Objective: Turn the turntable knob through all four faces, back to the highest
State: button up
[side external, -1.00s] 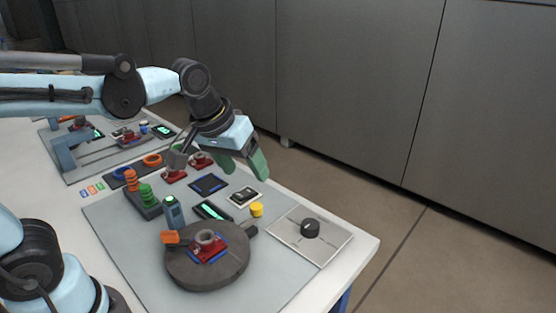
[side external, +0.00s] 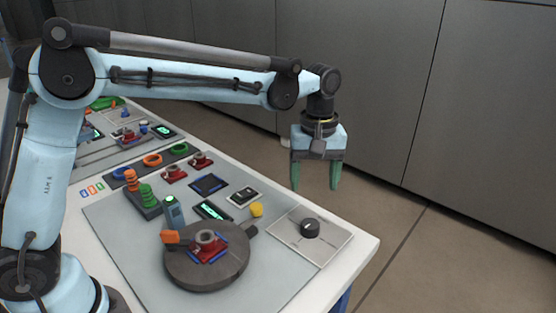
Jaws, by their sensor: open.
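The turntable (side external: 190,277) is a dark round disc at the front of the grey board. A red block (side external: 208,250) with a grey ring on top sits on it, between blue strips. A short dark tab sticks out at its back right, close to a small yellow knob (side external: 256,210). A black round knob (side external: 310,229) stands on a pale square plate to the right. Which knob belongs to the turntable I cannot tell. My gripper (side external: 315,187) is open and empty, its green fingers pointing down. It appears above and behind the black knob's plate, touching nothing.
A blue-grey handheld device (side external: 174,213) stands behind the turntable, with an orange piece (side external: 171,237) at the turntable's left edge. Orange and green ring stacks (side external: 138,187), a lit display (side external: 212,210) and red blocks lie farther back. The table's right edge is near the square plate.

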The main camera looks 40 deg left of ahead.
aim_at(310, 222)
notch_tip(310, 222, down, 11)
jog(key=shift+f, duration=0.1)
dwell(0.3)
jog(key=shift+c, duration=0.2)
jog(key=c, duration=1)
